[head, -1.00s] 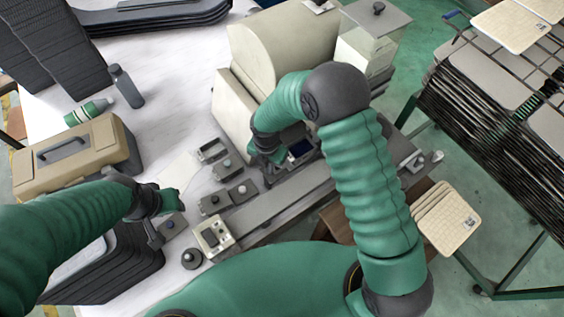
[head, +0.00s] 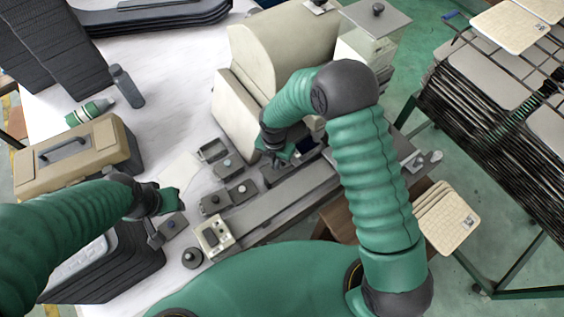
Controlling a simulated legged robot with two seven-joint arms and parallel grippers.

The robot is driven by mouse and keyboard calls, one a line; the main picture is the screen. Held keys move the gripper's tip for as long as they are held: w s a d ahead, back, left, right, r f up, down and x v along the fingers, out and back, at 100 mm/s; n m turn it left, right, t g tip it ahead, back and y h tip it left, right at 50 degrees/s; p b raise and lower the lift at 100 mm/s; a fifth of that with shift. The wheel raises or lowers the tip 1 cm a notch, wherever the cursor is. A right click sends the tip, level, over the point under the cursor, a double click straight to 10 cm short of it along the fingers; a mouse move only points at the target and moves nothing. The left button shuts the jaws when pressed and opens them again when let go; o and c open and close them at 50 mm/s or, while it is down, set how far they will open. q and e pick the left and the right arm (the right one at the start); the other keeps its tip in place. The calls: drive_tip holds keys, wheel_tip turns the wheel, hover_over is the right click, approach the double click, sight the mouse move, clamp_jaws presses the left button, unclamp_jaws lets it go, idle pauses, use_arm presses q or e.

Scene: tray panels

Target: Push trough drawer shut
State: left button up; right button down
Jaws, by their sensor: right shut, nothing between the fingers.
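The beige machine with a rounded cover (head: 277,45) stands at the back centre of the white table. A low grey part (head: 279,176) sits at its front foot and looks like the trough drawer, but how far it stands out I cannot tell. My right gripper (head: 277,161) is shut and empty, pointing down at this part. Contact between them is hidden by the gripper and forearm.
Several small grey knobbed trays (head: 228,168) lie left of a long grey rail (head: 272,207). A rack of panels (head: 500,110) stands at the right.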

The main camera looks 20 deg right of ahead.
drive_tip(key=shift+w+d, duration=0.2)
drive_tip(key=shift+d, duration=0.35)
drive_tip(key=shift+w+d, duration=0.15)
drive_tip(key=shift+d, duration=0.4)
drive_tip(key=shift+a, duration=0.25)
drive_tip(key=shift+s+a+p, duration=0.1)
drive_tip(key=shift+a+p, duration=0.1)
drive_tip(key=shift+p, duration=0.15)
drive_tip(key=shift+d+r, duration=0.1)
drive_tip(key=shift+r, duration=0.1)
wheel_tip(320, 180, up, 7)
drive_tip(key=p, duration=0.6)
drive_tip(key=shift+a+f, duration=0.2)
drive_tip(key=shift+d, duration=0.1)
